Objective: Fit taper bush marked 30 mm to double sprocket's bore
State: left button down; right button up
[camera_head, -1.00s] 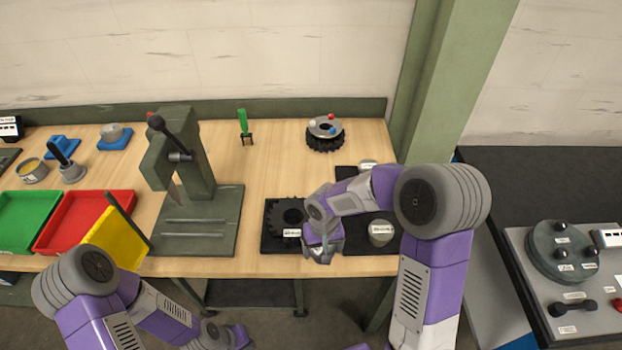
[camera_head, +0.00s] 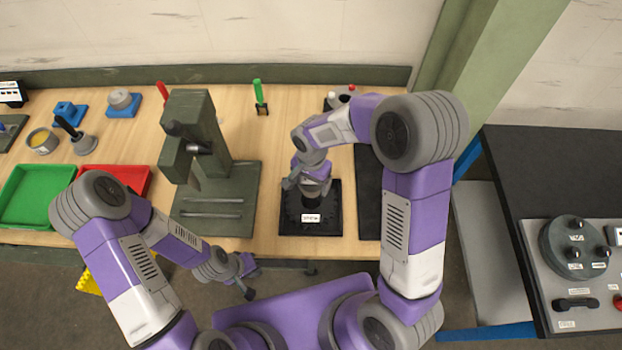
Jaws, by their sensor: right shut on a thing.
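My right gripper (camera_head: 308,186) is over the back of a small black pad (camera_head: 330,224) with a white label, at the bench's front. It is shut on a grey part (camera_head: 318,187), mostly covered by the fingers. A dark round piece (camera_head: 312,199) shows just below. I cannot tell whether it is the double sprocket or whether the two touch. The 30 mm mark cannot be read. My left gripper (camera_head: 251,281) is open and empty, low in front of the bench.
A green press (camera_head: 213,140) stands left of the pad. A larger black mat (camera_head: 368,205) lies to the right, partly behind my arm. Red (camera_head: 128,181) and green (camera_head: 38,196) trays are at left. A green-handled tool (camera_head: 258,92) stands behind.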

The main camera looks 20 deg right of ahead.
jog(key=shift+w+f+b, duration=0.1)
jog(key=shift+f+b, duration=2.45)
jog(key=shift+f, duration=0.35)
jog(key=shift+b, duration=0.3)
jog(key=shift+f+b, duration=1.4)
jog(key=shift+f, duration=0.25)
jog(key=o, duration=1.4)
jog(key=shift+r, duration=0.1)
notch_tip(320, 180, up, 8)
jog(key=shift+f+p, duration=0.25)
jog(key=shift+p, duration=0.35)
